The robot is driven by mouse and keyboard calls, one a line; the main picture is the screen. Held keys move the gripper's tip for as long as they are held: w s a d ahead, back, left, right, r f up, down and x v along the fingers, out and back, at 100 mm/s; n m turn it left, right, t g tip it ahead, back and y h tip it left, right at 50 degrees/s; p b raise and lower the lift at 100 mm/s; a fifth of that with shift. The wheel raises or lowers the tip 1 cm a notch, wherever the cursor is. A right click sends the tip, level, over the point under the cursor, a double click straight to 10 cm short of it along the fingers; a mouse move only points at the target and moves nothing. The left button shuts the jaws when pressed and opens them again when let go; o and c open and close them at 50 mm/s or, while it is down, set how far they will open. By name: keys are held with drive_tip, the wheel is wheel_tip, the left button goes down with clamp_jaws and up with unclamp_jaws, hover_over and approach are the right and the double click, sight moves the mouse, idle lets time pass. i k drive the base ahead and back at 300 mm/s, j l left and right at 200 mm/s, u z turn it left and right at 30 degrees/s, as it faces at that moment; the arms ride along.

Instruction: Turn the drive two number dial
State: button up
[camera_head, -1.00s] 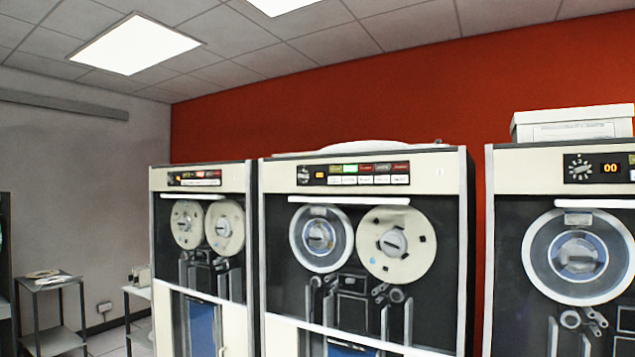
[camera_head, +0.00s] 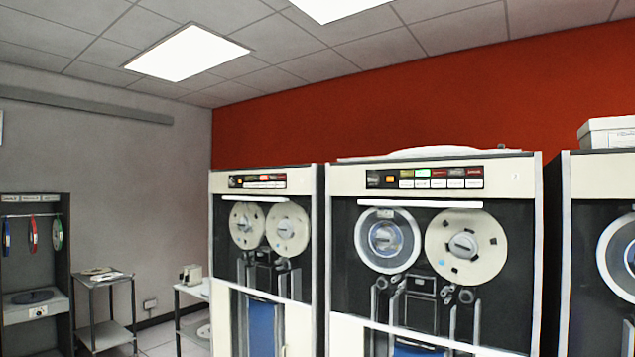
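Tape drive cabinets stand in a row against the red wall. The middle cabinet (camera_head: 521,260) has a control panel (camera_head: 424,178) with a small dark dial (camera_head: 374,179) at its left end, an orange display and rows of buttons. The left cabinet (camera_head: 318,240) has a similar panel (camera_head: 257,182) with a small dial (camera_head: 234,182) at its left end. The numbers on both displays are too small to read, so I cannot tell which is drive two. My gripper is not in view.
A third cabinet (camera_head: 565,250) is cut off at the right edge, with a white box (camera_head: 608,132) on top. A small side table (camera_head: 105,277), a white-topped table (camera_head: 192,289) and a rack with coloured tape rings (camera_head: 36,275) stand at the left. Floor shows between the tables.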

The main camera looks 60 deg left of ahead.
sight(374, 180)
drive_tip(key=u, duration=1.85)
drive_tip(key=i+u, duration=0.1)
drive_tip(key=i, duration=0.15)
